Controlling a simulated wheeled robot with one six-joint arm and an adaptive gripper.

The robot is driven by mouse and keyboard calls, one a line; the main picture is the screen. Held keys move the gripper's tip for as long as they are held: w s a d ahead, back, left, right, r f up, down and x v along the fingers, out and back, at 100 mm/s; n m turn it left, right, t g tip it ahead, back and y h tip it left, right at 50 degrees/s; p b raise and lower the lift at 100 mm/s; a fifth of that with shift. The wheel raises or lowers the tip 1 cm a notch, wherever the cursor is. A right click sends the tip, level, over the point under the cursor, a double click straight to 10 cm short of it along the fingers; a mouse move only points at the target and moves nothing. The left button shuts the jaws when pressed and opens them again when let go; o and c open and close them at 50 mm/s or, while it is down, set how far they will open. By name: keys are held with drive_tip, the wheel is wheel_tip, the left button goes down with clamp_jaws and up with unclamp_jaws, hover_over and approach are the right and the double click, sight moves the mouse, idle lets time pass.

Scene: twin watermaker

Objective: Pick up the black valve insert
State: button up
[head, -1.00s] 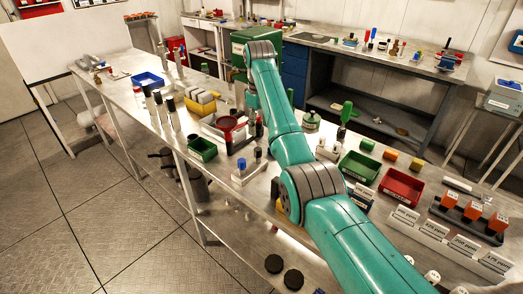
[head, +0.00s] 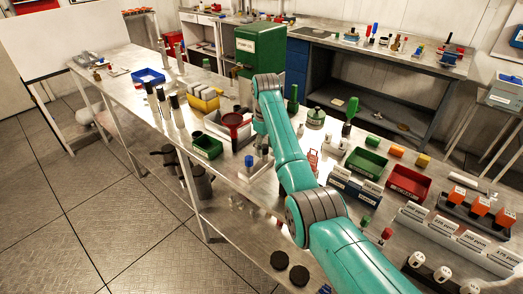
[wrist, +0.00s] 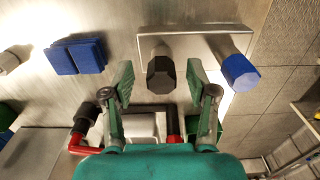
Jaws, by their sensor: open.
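The black valve insert (wrist: 160,74) is a dark, faceted upright piece on a pale metal holder (wrist: 205,44) in the wrist view. A blue faceted piece (wrist: 240,73) stands at the right end of the same holder. My gripper (wrist: 158,82) is open, with one green finger on each side of the black insert and gaps between. In the head view the holder's blue piece (head: 249,161) shows beside my arm's lower end. My fingers and the black insert are not clear there.
A blue block (wrist: 75,57) lies left of the holder in the wrist view. A red-handled fitting (wrist: 85,128) is near my left finger. In the head view, a green bin (head: 208,146), a red funnel (head: 233,120) and a green cabinet (head: 262,48) stand close by.

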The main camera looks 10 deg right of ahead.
drive_tip(key=shift+a+f, duration=0.1)
clamp_jaws()
